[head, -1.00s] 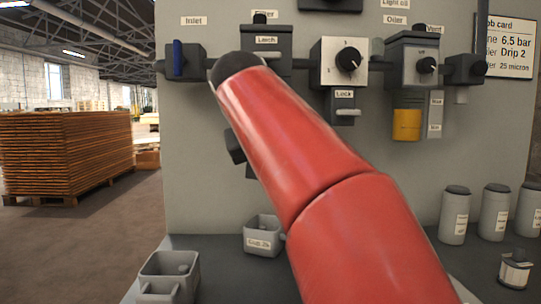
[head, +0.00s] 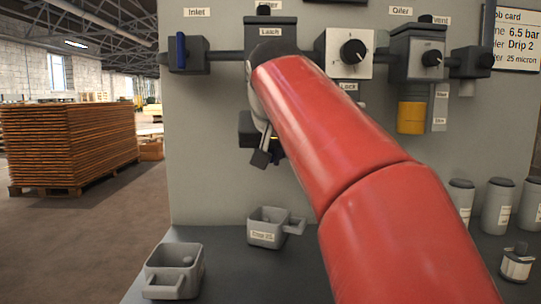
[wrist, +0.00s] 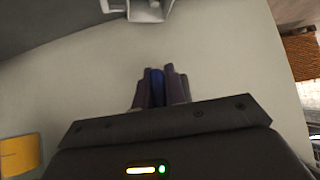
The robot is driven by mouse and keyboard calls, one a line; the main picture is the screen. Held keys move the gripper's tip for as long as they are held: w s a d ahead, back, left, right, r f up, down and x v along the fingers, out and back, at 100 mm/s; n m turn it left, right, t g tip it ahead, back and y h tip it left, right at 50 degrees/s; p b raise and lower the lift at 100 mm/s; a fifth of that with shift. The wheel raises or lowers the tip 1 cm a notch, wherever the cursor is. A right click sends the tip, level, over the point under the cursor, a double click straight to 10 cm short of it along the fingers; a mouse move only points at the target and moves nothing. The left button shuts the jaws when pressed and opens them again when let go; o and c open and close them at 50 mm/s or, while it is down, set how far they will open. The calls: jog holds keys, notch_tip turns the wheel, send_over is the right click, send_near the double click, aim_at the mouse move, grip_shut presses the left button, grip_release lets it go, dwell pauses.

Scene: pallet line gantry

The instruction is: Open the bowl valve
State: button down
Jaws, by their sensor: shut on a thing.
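My gripper (head: 262,157) is below the filter housing (head: 270,33), in front of the grey panel, and my red arm covers part of that area. In the wrist view my gripper (wrist: 159,75) has its dark fingers closed around a narrow blue piece (wrist: 157,87). The blue piece is mostly hidden between the fingers; I cannot tell its full shape or make out a label naming it as the bowl valve. A filter bowl cannot be made out behind my arm and gripper.
A blue inlet handle (head: 181,50) stands upright at left. The oiler has a yellow bowl (head: 411,117). A labelled grey cup (head: 264,237) and a grey holder (head: 173,285) stand on the bench below. Several canisters (head: 498,205) stand at right. Panel left of my gripper is clear.

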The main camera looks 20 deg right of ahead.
jog(key=c, duration=1.5)
grip_release()
jog(key=shift+o, duration=0.2)
jog(key=shift+r, duration=0.1)
jog(key=p+v, duration=0.1)
jog(key=v, duration=0.6)
jog(key=shift+s+r, duration=0.2)
jog(key=shift+s, duration=0.05)
jog(key=shift+a, duration=0.1)
